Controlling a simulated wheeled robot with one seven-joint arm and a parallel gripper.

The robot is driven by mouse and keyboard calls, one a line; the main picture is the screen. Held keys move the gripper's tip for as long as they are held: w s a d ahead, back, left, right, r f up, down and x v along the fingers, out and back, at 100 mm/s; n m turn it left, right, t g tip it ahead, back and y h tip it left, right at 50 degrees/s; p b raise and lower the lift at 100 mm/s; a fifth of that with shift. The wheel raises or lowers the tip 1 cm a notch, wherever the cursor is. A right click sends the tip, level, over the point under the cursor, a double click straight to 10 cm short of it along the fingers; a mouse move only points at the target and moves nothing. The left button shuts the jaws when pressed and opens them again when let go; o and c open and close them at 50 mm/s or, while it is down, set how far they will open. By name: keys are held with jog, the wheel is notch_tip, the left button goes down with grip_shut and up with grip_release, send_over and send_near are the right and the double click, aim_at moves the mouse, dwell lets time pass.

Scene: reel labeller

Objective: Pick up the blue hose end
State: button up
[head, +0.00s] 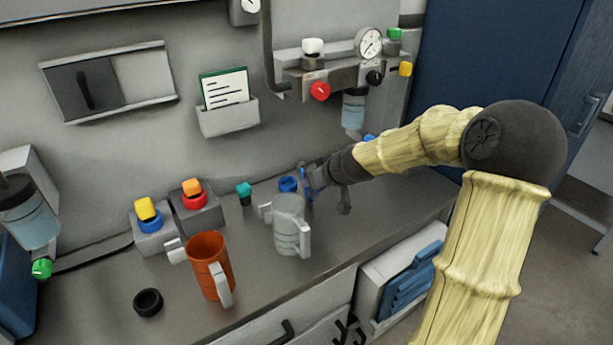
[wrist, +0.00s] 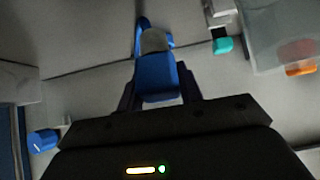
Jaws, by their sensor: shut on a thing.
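The blue hose end (wrist: 155,77) is between the two fingers of my gripper (wrist: 158,98) in the wrist view. It has a blue block-like body, a grey middle part and a thin blue curved piece at its far end. In the head view my gripper (head: 314,180) is above the counter, just behind and right of the grey jug. A narrow blue part of the hose end (head: 303,182) shows at the fingertips there. My gripper is shut on it. Whether it touches the counter or wall cannot be told.
The grey jug (head: 290,226) stands close in front of my gripper, with an orange mug (head: 209,266) to its left. A blue ring (head: 288,184) and teal cap (head: 244,190) are nearby. A valve manifold (head: 335,76) hangs above. A black ring (head: 148,302) lies front left.

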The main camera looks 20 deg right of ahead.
jog(key=s+d+r+g+h+p, duration=0.1)
jog(key=s+d+r+g, duration=0.1)
jog(key=s, duration=0.6)
jog(key=shift+d+g+p, duration=0.3)
jog(key=shift+g+p, duration=0.1)
jog(key=shift+g, duration=0.2)
dwell(0.8)
